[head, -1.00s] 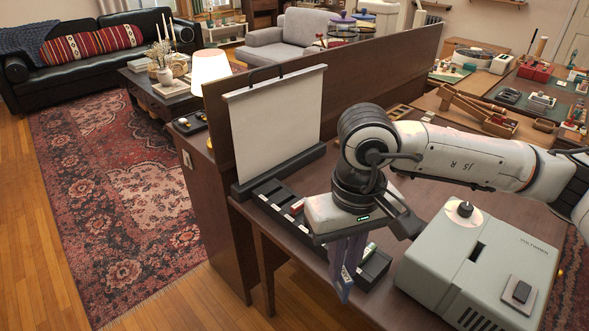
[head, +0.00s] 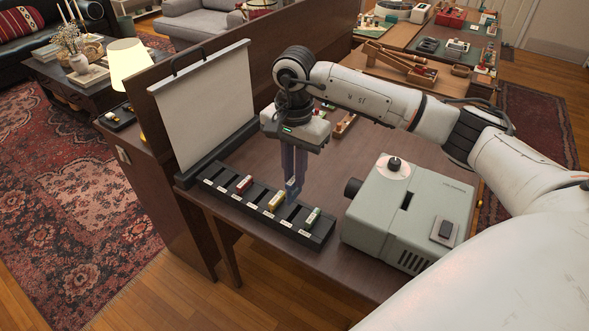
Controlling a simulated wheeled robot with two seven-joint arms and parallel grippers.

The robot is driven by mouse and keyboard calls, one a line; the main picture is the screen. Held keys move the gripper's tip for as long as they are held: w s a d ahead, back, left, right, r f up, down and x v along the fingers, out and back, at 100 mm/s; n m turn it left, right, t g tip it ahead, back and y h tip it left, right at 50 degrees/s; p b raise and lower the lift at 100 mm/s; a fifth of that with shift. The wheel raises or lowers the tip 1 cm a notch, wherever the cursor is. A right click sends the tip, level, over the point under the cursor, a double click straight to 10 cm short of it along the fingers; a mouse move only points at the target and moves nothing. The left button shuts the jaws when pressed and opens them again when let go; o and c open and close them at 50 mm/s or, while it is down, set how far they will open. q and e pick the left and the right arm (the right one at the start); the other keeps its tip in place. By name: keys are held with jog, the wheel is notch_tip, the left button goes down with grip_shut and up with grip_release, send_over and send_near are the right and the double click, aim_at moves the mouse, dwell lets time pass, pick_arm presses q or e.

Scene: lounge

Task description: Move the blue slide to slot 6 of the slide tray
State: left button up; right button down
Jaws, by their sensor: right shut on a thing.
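The black slide tray (head: 228,178) lies along the front edge of the brown desk in the head view, with white labels along its near side. A red slide (head: 243,184) stands left of its middle, a yellow slide (head: 277,200) right of the middle, and a green slide (head: 312,216) near the right end. My right gripper (head: 292,183) points down at the tray's far side, between the yellow and green slides. It is shut on the blue slide (head: 292,190), which shows small between the fingertips. I cannot tell whether the blue slide is inside a slot or just above it. My left gripper is out of view.
A grey-green projector (head: 385,222) stands right of the tray. A white screen (head: 208,108) stands behind the tray's left part, before a brown divider (head: 262,50). A lit lamp (head: 129,64) is further left. Bare desk (head: 240,155) shows between the screen and my gripper.

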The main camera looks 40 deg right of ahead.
aim_at(295, 189)
jog(key=shift+f+b, duration=1.25)
jog(key=shift+f, duration=1.2)
jog(key=shift+f, duration=0.15)
jog(key=shift+f+b, duration=0.1)
jog(key=shift+b, duration=0.35)
jog(key=shift+f+b, duration=1.8)
jog(key=shift+f, duration=0.45)
jog(key=c, duration=1.7)
grip_release()
jog(key=shift+o, duration=0.2)
jog(key=shift+r, duration=0.1)
